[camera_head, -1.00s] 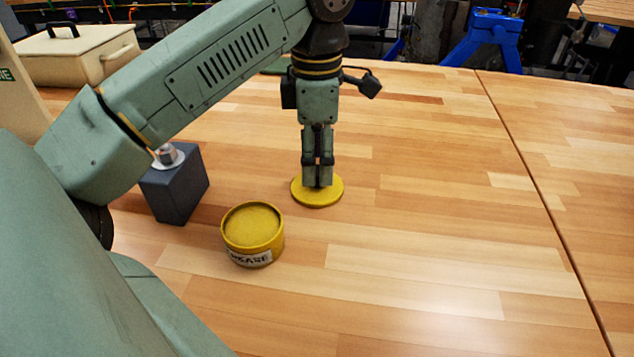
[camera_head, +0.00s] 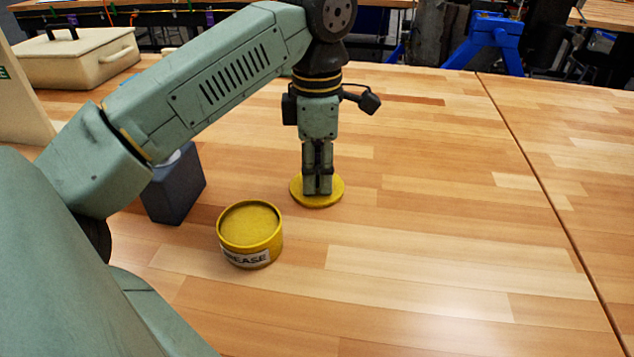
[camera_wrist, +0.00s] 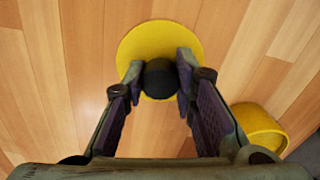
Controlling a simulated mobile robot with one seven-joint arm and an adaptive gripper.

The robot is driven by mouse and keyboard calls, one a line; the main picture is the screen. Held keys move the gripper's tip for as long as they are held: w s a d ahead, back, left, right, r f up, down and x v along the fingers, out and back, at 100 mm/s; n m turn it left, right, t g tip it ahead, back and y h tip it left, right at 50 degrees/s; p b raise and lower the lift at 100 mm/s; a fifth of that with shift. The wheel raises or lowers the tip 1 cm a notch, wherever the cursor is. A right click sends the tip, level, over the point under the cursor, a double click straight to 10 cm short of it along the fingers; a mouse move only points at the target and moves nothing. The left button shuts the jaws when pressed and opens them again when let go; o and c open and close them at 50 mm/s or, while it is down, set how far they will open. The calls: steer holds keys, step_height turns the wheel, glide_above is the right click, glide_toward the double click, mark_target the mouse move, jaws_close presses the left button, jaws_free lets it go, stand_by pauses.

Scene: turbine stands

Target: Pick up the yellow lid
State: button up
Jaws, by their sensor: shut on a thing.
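The yellow lid (camera_head: 334,194) is a flat round disc on the wooden table in the head view. In the wrist view the lid (camera_wrist: 150,38) has a round black knob (camera_wrist: 160,78) at its middle. My gripper (camera_head: 318,190) points straight down over the lid. In the wrist view its fingertips (camera_wrist: 159,76) are on both sides of the knob, shut on it. In the head view the fingers hide the knob. The lid looks flat at table level; I see no clear gap below it.
A yellow grease tin (camera_head: 250,231) with a label stands left and nearer, close to the lid; it shows in the wrist view (camera_wrist: 260,128). A dark grey block (camera_head: 176,187) stands behind my arm. A cream box (camera_head: 80,60) is at the back left. The table's right side is clear.

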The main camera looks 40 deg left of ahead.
mark_target(317, 168)
jaws_close()
step_height(317, 168, up, 10)
steer(key=p, duration=0.7)
steer(key=shift+p, duration=0.3)
steer(key=shift+o, duration=1)
jaws_free()
jaws_close()
